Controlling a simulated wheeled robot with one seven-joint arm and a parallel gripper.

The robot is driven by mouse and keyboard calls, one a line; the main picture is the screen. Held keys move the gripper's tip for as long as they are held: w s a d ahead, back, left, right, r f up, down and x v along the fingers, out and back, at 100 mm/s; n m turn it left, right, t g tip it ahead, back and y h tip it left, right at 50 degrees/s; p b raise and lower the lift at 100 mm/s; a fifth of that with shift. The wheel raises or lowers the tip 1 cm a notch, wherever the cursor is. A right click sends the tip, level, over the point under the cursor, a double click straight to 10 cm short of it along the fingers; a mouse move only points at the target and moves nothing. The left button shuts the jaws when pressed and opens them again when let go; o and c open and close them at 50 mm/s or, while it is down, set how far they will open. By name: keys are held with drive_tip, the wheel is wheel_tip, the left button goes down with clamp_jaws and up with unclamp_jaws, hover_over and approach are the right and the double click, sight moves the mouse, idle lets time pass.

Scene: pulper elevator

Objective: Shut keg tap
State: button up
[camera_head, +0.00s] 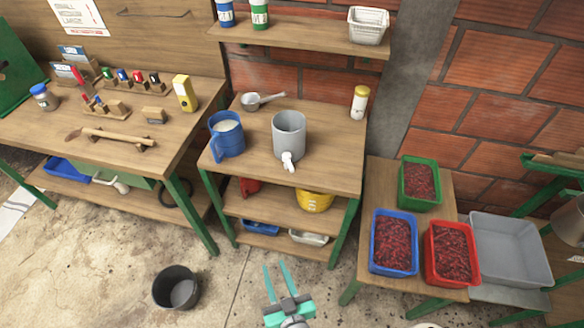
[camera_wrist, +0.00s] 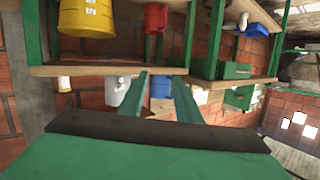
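The keg (camera_head: 289,132) is a grey cylinder standing upright on the top of the middle wooden shelf unit. Its small white tap (camera_head: 288,160) is low on the front, facing me; its open or shut state is too small to tell. The keg also shows, upside down, in the wrist view (camera_wrist: 117,92). My gripper (camera_head: 274,266) is in front of the shelf unit, apart from the keg and tap. Its two green fingers are spread with nothing between them. They also show spread in the wrist view (camera_wrist: 159,76).
A blue pitcher (camera_head: 227,137) with white contents stands left of the keg, with a metal scoop (camera_head: 262,100) behind. A white yellow-capped bottle (camera_head: 359,104) is at the back right. A yellow bucket (camera_head: 314,201) sits below. A black bucket (camera_head: 176,288) stands on the floor left of my gripper.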

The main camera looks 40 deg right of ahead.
drive_tip(key=w+d+r+m+h, duration=0.1)
drive_tip(key=w+d+r, duration=0.1)
drive_tip(key=w+d, duration=0.6)
drive_tip(key=t, duration=0.3)
approach(292, 167)
drive_tip(key=shift+m, duration=0.4)
drive_tip(key=x, duration=1)
drive_tip(key=shift+f, duration=0.35)
drive_tip(key=shift+w+a, duration=0.1)
drive_tip(key=shift+w, duration=0.05)
clamp_jaws()
